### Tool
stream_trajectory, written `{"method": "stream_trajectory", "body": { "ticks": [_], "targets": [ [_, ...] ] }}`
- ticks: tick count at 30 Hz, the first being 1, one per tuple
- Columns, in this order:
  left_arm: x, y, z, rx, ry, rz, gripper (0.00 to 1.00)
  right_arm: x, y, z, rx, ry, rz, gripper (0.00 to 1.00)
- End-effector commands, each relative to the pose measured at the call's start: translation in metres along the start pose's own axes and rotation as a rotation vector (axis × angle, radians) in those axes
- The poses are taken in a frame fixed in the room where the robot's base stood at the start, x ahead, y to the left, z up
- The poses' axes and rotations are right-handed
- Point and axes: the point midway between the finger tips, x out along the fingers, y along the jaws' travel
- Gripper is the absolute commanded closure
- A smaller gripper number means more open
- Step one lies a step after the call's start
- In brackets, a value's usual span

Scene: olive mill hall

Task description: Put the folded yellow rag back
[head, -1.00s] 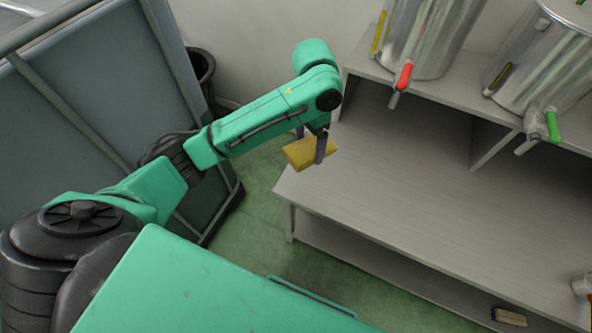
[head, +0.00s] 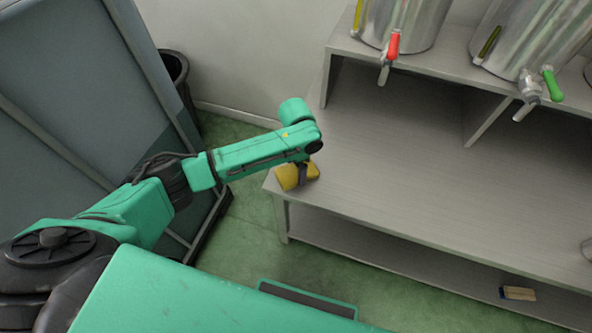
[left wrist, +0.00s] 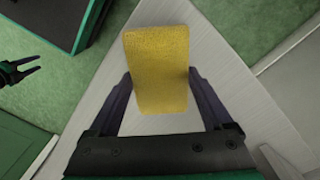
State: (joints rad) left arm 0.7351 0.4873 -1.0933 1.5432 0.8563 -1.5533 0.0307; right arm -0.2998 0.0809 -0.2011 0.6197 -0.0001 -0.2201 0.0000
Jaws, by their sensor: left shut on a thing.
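The folded yellow rag (head: 287,178) is a thick yellow block at the near left corner of the grey bench (head: 400,190). My left gripper (head: 302,176) is shut on it. In the left wrist view the rag (left wrist: 158,65) stands out between the two dark fingers of the left gripper (left wrist: 160,103), with the bench top's corner behind it. I cannot tell whether the rag touches the bench top. My right gripper (left wrist: 22,70) shows at the left edge of the left wrist view, its fingers apart and empty.
Steel tanks with a red-handled tap (head: 392,45) and a green-handled tap (head: 552,84) stand on the raised shelf behind. A small brush-like block (head: 518,293) lies on the lower shelf. A dark bin (head: 173,70) stands left. The bench top around the rag is clear.

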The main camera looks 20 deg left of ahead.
Motion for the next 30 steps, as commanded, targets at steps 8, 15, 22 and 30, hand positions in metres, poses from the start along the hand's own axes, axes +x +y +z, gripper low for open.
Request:
{"method": "stream_trajectory", "body": {
  "ticks": [8,15,22,30],
  "targets": [
    [0.005,0.000,0.000,0.000,0.001,-0.001,0.60,0.001,-0.005,-0.001,0.002,0.002,-0.007,0.50],
    [0.007,-0.001,0.000,-0.001,0.001,-0.001,0.00,0.001,-0.004,-0.001,0.002,0.002,-0.005,0.50],
    [-0.002,-0.001,-0.001,-0.001,0.002,-0.001,0.00,-0.001,-0.001,-0.001,0.001,0.001,-0.001,0.50],
    [-0.071,-0.001,-0.001,-0.001,0.005,-0.001,0.00,-0.011,0.002,-0.001,0.001,0.000,0.002,0.50]
  ]
}}
